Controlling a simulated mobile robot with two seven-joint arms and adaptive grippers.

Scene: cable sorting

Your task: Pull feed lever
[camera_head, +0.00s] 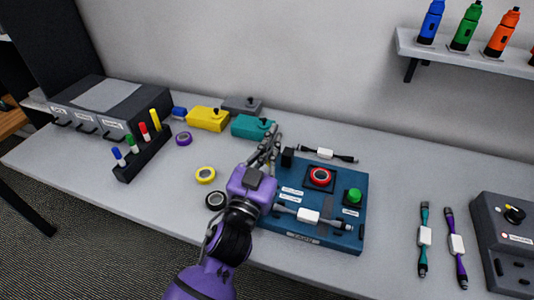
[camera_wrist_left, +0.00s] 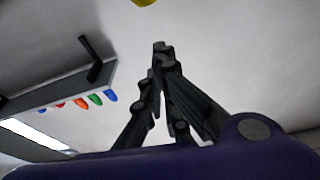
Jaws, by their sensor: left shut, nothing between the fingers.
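A blue control panel (camera_head: 345,238) lies on the table and carries a red round button (camera_head: 320,176), a green button (camera_head: 353,195) and a small black upright part (camera_head: 288,157) at its far left corner. That part may be the feed lever; I cannot tell for sure. My left gripper (camera_head: 275,133) is above the panel's left side, its fingers beside the black part in the head view; contact cannot be told. Its fingers meet at the tips in the left wrist view (camera_wrist_left: 161,48) with nothing between them. My forearm hides the panel's left edge. My right gripper is out of view.
A cable with a white label (camera_head: 308,216) lies across the panel's front, and another (camera_head: 325,153) lies behind it. Tape rolls (camera_head: 205,175), a pen rack (camera_head: 142,153) and colored boxes (camera_head: 208,118) are left. Two cables (camera_head: 425,238) and a grey box (camera_head: 508,245) are right.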

